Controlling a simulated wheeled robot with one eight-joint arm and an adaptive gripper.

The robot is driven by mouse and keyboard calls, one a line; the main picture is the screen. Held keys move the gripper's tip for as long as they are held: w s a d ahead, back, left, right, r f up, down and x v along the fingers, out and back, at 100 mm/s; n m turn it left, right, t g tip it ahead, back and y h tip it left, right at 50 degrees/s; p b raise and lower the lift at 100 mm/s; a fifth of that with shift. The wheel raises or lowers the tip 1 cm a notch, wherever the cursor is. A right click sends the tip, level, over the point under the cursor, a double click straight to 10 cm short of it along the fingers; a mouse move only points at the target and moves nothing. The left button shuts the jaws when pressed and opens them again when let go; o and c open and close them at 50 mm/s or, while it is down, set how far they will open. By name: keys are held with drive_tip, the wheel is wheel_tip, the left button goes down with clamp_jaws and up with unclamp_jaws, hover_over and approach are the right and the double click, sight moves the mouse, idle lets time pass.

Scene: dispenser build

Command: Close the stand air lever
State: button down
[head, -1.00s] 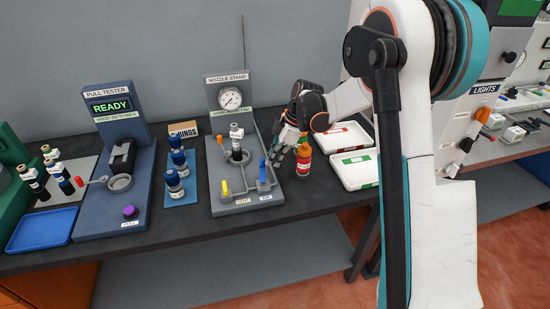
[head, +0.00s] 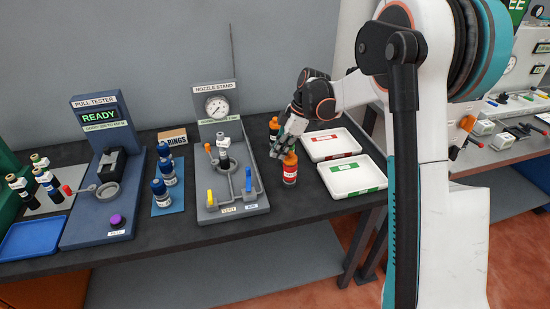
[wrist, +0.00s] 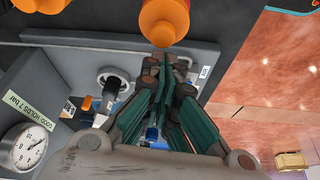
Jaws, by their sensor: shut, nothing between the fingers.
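The nozzle stand (head: 214,209) is a grey block with a gauge panel. Its blue lever (head: 248,179), behind the AIR label at the front right corner, stands upright. A yellow lever (head: 210,198) stands upright behind the VENT label. My gripper (head: 276,153) is shut and empty, to the right of the stand and behind the blue lever, close to a red-orange bottle (head: 290,171). In the wrist view the shut fingers (wrist: 167,66) partly hide the stand, and some blue (wrist: 152,134) shows between them.
Another orange-capped bottle (head: 274,127) stands behind my gripper. Two white trays, with a red label (head: 334,157) and a green label (head: 368,187), lie to the right. The pull tester (head: 81,234) and blue-capped bottles (head: 161,193) are left of the stand. The bench front is clear.

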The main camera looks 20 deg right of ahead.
drive_tip(key=v, duration=0.4)
drive_tip(key=shift+w+a+p, duration=0.1)
drive_tip(key=shift+a+p, duration=0.05)
drive_tip(key=shift+p, duration=0.25)
drive_tip(key=s+a+r+m+t+h, duration=0.1)
drive_tip(key=s+r+m, duration=0.35)
drive_tip(key=s, duration=0.35)
drive_tip(key=s+a+r+m+t+h, duration=0.1)
drive_tip(key=s+r+m+t, duration=0.15)
drive_tip(key=s+r, duration=0.4)
drive_tip(key=s+f+m+t+h, duration=0.2)
drive_tip(key=s+m, duration=0.7)
drive_tip(key=s, duration=0.9)
drive_tip(key=shift+d+f+t+b, duration=0.2)
drive_tip(key=shift+t+b, duration=0.1)
drive_tip(key=shift+t, duration=0.25)
